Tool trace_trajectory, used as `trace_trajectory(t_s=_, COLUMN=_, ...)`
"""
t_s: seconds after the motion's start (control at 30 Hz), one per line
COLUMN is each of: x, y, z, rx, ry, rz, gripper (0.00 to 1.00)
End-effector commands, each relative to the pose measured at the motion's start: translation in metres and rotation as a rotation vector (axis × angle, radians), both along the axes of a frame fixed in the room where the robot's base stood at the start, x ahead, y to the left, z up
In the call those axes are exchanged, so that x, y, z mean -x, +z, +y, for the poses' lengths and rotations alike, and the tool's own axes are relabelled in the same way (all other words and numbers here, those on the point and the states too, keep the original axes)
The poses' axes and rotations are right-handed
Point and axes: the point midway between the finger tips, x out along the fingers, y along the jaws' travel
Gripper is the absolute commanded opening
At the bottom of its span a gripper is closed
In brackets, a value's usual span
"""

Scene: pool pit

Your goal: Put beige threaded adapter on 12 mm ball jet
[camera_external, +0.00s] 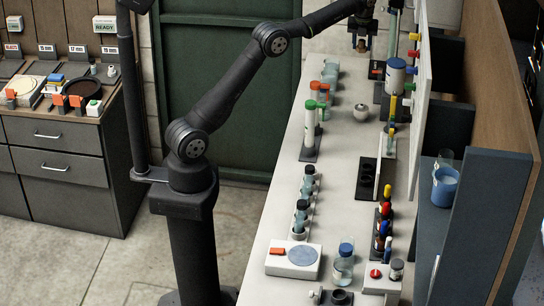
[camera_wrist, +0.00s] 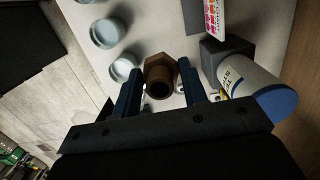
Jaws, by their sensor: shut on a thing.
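The adapter (camera_wrist: 160,70) is a brownish hex-shaped piece with a round dark opening. In the wrist view it sits between the two blue fingers of my gripper (camera_wrist: 161,82), which is shut on it. In the external view my gripper (camera_external: 362,28) is at the far end of the long bench, top right of the picture. The adapter (camera_external: 361,44) shows as a small brown piece under it, seemingly above the bench top. I cannot pick out the 12 mm ball jet for certain. A small pale round object with a dark top (camera_external: 361,112) stands mid-bench.
Pale round cups (camera_wrist: 122,68) are to the left. Middle bench is partly clear.

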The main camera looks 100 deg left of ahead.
Motion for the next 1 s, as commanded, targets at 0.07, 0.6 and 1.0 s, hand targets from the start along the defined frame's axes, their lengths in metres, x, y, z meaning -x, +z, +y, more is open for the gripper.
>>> trace_trajectory(t_s=0.07, x=-0.004, y=0.005, z=-0.009, rx=0.000, ry=-0.007, rz=0.000, gripper=0.17)
trace_trajectory(t_s=0.6, x=-0.035, y=0.011, z=-0.134, rx=-0.001, ry=-0.081, rz=0.001, gripper=0.17)
trace_trajectory(t_s=1.0, x=-0.027, y=0.004, z=-0.251, rx=-0.003, ry=-0.148, rz=0.000, gripper=0.17)
